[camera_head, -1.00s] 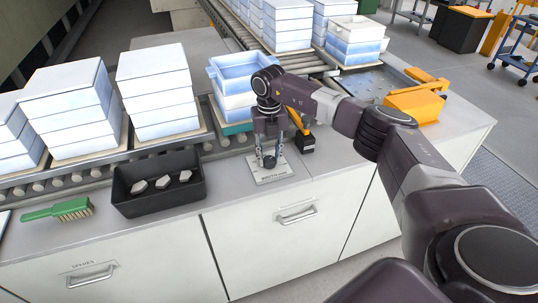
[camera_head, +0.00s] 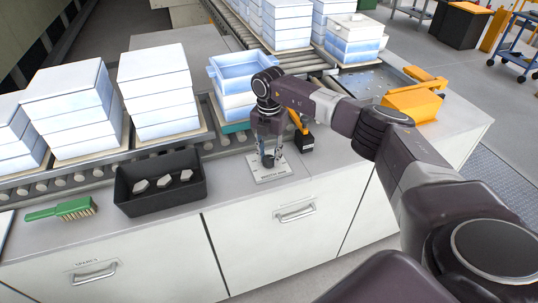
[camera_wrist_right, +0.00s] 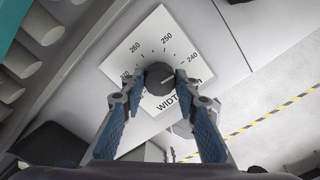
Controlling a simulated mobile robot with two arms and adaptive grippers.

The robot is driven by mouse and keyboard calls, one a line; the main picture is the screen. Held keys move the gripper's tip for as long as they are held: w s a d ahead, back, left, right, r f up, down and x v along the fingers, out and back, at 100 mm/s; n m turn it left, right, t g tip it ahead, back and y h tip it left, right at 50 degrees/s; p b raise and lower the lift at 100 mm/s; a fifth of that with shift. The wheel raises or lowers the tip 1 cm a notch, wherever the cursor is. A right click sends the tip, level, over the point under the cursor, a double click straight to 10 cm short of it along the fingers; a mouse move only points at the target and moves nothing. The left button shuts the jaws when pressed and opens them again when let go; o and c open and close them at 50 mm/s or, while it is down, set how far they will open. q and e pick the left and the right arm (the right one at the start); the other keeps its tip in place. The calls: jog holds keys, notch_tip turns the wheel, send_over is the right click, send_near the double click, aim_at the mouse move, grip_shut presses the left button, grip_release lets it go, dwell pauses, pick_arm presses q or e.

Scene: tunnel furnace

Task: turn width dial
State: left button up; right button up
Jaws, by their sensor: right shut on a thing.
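The width dial is a small dark round knob (camera_wrist_right: 159,78) on a white plate (camera_wrist_right: 146,47) marked 240, 250, 260 and "WIDTH". The plate (camera_head: 260,178) also shows in the head view, lying on the counter's front part. My right gripper (camera_head: 268,158) points down over the plate. In the right wrist view its two fingertips (camera_wrist_right: 158,82) are closed on opposite sides of the knob. A light mark on the knob points toward the right, near the 240 side. Fingers hide part of the scale and lettering. My left gripper is not in view.
A black bin (camera_head: 158,183) with white pieces and a green brush (camera_head: 62,210) lie left on the counter. A black and orange device (camera_head: 303,138) stands just right of the gripper. Stacked blue-white boxes (camera_head: 157,88) stand on the rollers behind.

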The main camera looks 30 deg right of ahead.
aim_at(269, 157)
jog(key=shift+w+d+r, duration=0.1)
jog(key=shift+w+r, duration=0.05)
jog(key=o, duration=0.9)
jog(key=shift+o, duration=1.2)
notch_tip(269, 157, up, 12)
